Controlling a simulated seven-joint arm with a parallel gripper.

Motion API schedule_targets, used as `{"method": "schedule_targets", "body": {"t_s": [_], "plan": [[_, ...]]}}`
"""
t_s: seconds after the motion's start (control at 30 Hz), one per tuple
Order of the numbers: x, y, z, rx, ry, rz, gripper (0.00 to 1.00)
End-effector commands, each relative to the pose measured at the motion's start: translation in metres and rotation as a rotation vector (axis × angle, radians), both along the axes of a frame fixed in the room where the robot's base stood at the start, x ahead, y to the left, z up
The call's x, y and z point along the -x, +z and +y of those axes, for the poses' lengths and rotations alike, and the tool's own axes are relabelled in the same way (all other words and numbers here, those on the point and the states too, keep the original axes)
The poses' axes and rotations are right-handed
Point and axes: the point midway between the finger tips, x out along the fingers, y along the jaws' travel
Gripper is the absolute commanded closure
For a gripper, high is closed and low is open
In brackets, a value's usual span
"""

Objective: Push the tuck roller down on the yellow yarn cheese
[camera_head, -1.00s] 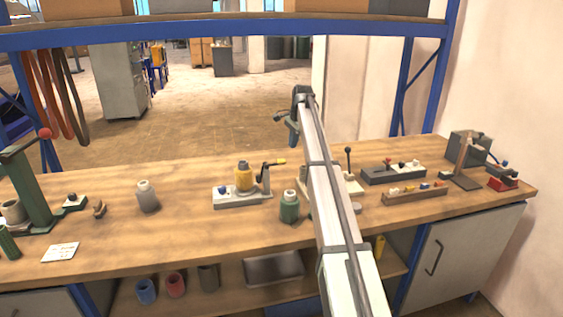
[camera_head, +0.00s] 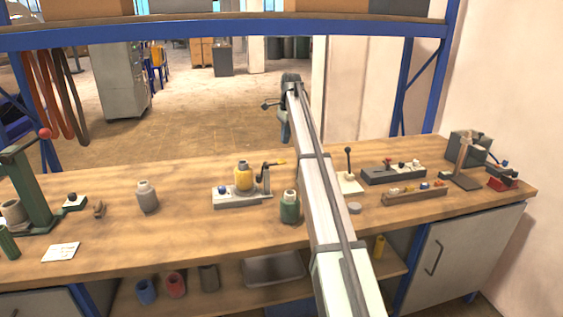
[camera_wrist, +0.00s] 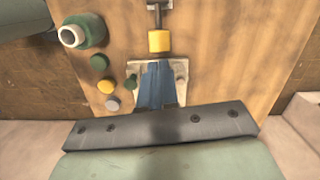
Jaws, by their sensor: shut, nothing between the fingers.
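The yellow yarn cheese (camera_head: 243,179) stands upright on a grey fixture (camera_head: 238,200) near the middle of the bench. A dark cranked arm (camera_head: 265,175) with a yellow end stands just right of it; I cannot tell for certain which part is the tuck roller. My gripper (camera_head: 284,132) is raised above and behind the fixture, clear of the yarn cheese. In the wrist view my blue fingers (camera_wrist: 158,75) are shut and empty. Beyond their tips is a yellow cylinder (camera_wrist: 160,42) on a dark shaft, apart from them.
A green bottle-like cone (camera_head: 289,207) stands right of the fixture, a grey one (camera_head: 147,197) to its left. A black-knobbed lever (camera_head: 348,163) and a wooden rack (camera_head: 414,194) are further right. A green press (camera_head: 30,185) stands left. The front bench middle is clear.

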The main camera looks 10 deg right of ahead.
Motion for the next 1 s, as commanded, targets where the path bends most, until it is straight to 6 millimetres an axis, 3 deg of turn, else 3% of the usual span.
{"method": "schedule_targets", "body": {"t_s": [0.6, 1.0], "plan": [[0.002, -0.057, 0.006, 0.0, 0.001, 0.001, 1.0], [0.001, -0.066, 0.007, 0.0, 0.001, -0.001, 1.0]]}}
